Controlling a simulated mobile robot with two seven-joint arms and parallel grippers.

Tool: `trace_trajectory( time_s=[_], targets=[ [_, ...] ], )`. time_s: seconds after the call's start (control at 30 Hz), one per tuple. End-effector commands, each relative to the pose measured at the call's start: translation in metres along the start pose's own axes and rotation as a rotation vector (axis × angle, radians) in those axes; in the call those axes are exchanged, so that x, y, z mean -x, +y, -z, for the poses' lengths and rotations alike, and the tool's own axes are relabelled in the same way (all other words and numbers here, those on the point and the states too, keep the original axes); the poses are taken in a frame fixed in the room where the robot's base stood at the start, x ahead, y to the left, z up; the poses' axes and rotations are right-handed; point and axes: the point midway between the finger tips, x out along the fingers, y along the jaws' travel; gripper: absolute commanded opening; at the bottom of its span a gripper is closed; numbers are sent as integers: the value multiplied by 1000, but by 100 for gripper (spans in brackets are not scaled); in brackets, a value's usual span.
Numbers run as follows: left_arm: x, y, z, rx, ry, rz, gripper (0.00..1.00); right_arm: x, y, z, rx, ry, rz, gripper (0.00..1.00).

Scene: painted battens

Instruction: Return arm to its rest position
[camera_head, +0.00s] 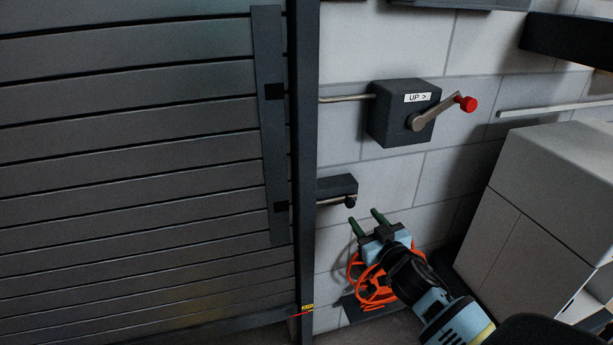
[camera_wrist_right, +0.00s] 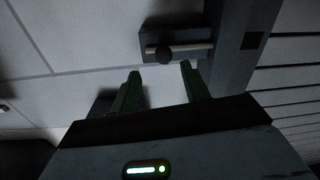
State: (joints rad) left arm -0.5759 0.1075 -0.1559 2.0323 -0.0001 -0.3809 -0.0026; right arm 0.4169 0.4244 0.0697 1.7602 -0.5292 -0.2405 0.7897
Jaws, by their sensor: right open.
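My right gripper (camera_head: 366,222) is open and empty, with two dark green fingers apart. It is just below and to the right of the small dark latch (camera_head: 337,187) with a knob on the wall. In the right wrist view its fingers (camera_wrist_right: 158,90) point toward the same latch (camera_wrist_right: 176,44), with a visible gap between fingers and latch. My right arm comes in from the lower right in the head view. My left gripper is not in view.
A slatted dark shutter (camera_head: 130,140) fills the left, beside a dark post (camera_head: 305,130). A crank box (camera_head: 390,125) marked "UP >" with a red knob (camera_head: 465,103) is on the block wall. An orange cable (camera_head: 372,292) hangs low behind my arm. A grey cabinet (camera_head: 550,200) stands at right.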

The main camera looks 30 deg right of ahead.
Motion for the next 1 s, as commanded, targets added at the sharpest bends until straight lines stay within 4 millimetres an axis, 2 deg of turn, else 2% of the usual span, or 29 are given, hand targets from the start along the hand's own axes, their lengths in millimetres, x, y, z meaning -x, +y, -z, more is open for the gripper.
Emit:
trace_trajectory(
  time_s=[0.23,0.37,0.47,0.5,0.57,0.7,0.83,1.0],
  targets=[
    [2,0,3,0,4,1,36,6,-5,-6,1,-19,8,46],
    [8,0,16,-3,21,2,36,36,-24,-32,6,-100,44,46],
    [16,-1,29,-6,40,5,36,78,-47,-60,11,-199,89,46],
    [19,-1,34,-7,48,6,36,98,-57,-71,13,-240,111,46],
    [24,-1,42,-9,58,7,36,128,-72,-86,14,-302,141,46],
    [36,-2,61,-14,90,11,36,202,-102,-109,13,-437,214,46],
    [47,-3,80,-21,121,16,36,274,-129,-117,3,-551,282,46],
    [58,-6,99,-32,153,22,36,355,-157,-115,-18,-667,360,46]
  ],
)
